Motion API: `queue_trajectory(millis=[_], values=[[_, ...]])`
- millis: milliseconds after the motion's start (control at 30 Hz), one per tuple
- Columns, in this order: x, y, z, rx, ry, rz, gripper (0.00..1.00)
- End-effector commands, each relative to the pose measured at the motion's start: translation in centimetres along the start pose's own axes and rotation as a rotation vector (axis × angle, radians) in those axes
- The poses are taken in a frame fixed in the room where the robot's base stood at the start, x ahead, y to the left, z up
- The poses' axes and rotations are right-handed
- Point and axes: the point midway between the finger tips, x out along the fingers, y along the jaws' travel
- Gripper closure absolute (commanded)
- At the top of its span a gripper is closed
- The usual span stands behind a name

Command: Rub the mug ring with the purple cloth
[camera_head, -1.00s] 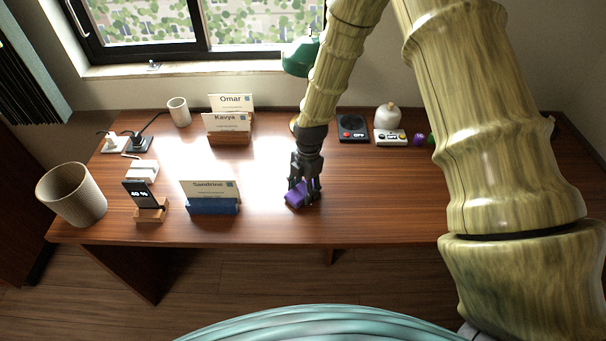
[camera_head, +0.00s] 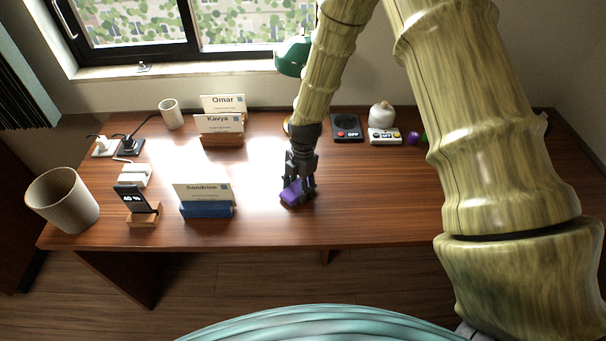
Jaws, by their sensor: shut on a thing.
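The purple cloth (camera_head: 292,191) is a small folded bundle between the fingers of my gripper (camera_head: 298,190). My gripper points down and is shut on the cloth, low at the desk top, right of the blue "Sandrine" card holder. The cloth appears to touch the wood, though the exact contact cannot be told. I cannot make out a mug ring on the desk; the gripper, the cloth or the bright glare may hide it.
The wooden desk (camera_head: 370,205) is clear to the right of my gripper. The Sandrine card holder (camera_head: 207,209), a phone on a stand (camera_head: 140,205) and a bin (camera_head: 62,200) are left. The Kavya card (camera_head: 219,125), a cup (camera_head: 171,114) and a black OFF device (camera_head: 347,128) stand behind.

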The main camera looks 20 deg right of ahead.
Motion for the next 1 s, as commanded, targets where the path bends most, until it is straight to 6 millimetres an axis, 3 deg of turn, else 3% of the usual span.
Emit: queue_trajectory(millis=[167,233,800,1000], values=[[-0.2,-0.1,-0.3,0.001,0.001,0.001,0.75],[-2.4,-0.2,-0.3,0.005,0.0,0.004,0.75],[-7.2,-0.6,-0.7,0.011,0.001,0.003,0.75],[-7.9,-0.5,-0.8,0.01,0.001,0.002,0.75]])
